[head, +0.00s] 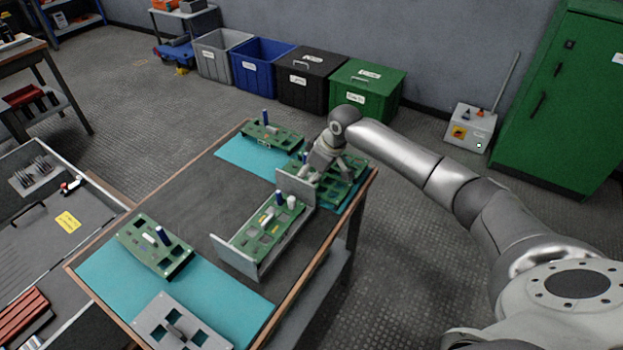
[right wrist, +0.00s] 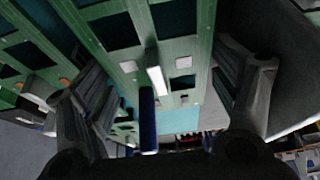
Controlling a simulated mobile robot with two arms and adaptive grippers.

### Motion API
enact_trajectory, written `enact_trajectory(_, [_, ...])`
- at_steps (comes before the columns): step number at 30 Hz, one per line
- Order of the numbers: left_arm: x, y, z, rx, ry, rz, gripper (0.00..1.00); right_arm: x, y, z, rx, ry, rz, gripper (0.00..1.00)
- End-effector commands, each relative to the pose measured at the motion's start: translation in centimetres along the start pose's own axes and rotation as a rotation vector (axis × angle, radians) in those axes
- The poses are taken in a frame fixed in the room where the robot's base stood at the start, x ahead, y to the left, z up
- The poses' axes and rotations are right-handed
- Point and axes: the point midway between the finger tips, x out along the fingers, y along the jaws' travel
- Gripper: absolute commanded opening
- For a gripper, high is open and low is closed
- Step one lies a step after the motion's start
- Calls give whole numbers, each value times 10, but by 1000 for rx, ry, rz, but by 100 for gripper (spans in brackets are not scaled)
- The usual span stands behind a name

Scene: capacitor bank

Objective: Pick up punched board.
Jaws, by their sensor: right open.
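A green punched board (head: 350,190) with rows of rectangular holes lies at the table's far right corner, partly hidden by my right gripper (head: 325,172). In the right wrist view, a green board with rectangular holes (right wrist: 185,55) runs between the spread fingers of my right gripper (right wrist: 168,95). A blue cylinder (right wrist: 148,120) and a white piece (right wrist: 155,75) stand on that green area. The gripper is open, and I see no finger closed on the board. The exact gap between fingers and board cannot be told. My left gripper is out of view.
A grey metal holder (head: 238,260) with a green board (head: 265,228) stands close to the gripper. Other green boards lie at the back (head: 272,136) and front left (head: 150,247). A grey plate with square holes (head: 165,312) lies in front. The table's middle left is bare.

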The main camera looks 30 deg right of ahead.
Motion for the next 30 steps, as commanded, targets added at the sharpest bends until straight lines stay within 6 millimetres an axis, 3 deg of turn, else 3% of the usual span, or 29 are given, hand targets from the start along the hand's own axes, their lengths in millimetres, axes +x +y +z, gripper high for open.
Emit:
enact_trajectory(6, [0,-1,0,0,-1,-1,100,1,0,0,-1,0,1,82])
enact_trajectory(14, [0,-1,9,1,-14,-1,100,0,0,0,-1,0,1,50])
enact_trajectory(23, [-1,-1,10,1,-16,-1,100,-5,1,-3,-1,3,1,50])
enact_trajectory(30, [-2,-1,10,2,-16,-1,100,-45,1,-20,-2,6,3,50])
